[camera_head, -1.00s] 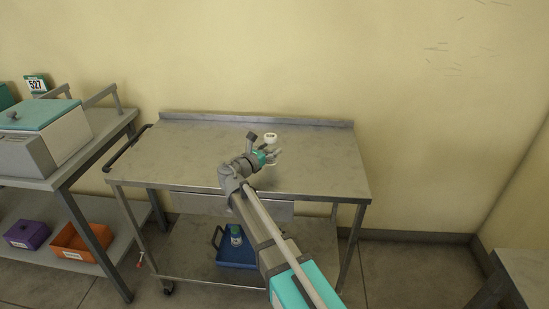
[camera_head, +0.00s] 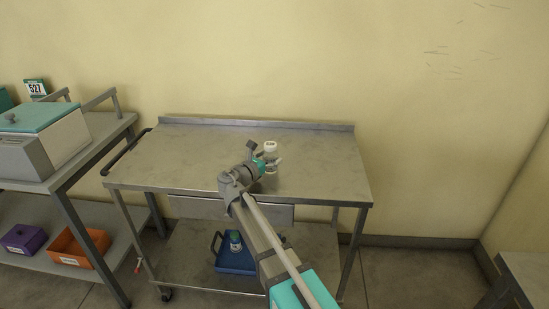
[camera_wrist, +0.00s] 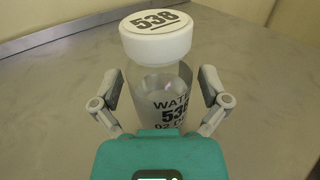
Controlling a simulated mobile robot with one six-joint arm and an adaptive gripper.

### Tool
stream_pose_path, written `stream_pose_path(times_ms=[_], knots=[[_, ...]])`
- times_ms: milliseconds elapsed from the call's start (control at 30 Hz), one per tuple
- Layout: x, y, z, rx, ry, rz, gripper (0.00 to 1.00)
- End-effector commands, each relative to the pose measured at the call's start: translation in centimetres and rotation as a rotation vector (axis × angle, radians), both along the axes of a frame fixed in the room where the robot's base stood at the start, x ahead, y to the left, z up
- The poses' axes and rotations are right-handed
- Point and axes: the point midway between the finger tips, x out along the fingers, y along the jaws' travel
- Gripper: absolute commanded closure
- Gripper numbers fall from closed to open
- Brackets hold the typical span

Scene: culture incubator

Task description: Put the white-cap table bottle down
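The white-cap bottle (camera_head: 270,146) is upright at the table's right half in the head view. In the wrist view, the clear bottle (camera_wrist: 160,82) has a white cap marked 538 and a label reading "WATER". In the head view my gripper (camera_head: 271,162) is at the bottle's side. The bottle's base is hidden, so I cannot tell whether it touches the metal table (camera_head: 190,160).
The tabletop around the bottle is clear, with a raised lip (camera_head: 220,122) at the back. A blue tray (camera_head: 233,269) with a bottle (camera_head: 235,240) sits on the lower shelf. A teal-lidded box (camera_head: 45,140) stands on the left bench, above purple (camera_head: 23,238) and orange (camera_head: 80,248) bins.

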Motion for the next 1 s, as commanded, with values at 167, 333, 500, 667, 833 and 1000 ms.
stream_pose_path(times_ms=[167,333,500,667,833,1000], knots=[[0.0,0.0,0.0,0.000,0.000,0.000,0.00],[0.0,0.0,0.0,0.000,0.000,0.000,0.00],[0.0,0.0,0.3,0.000,0.000,0.000,0.00],[-0.9,0.6,0.3,0.000,0.000,0.002,0.00],[-2.8,1.8,0.3,0.000,0.000,0.002,0.00],[-5.0,3.4,0.3,0.000,0.000,0.003,0.00]])
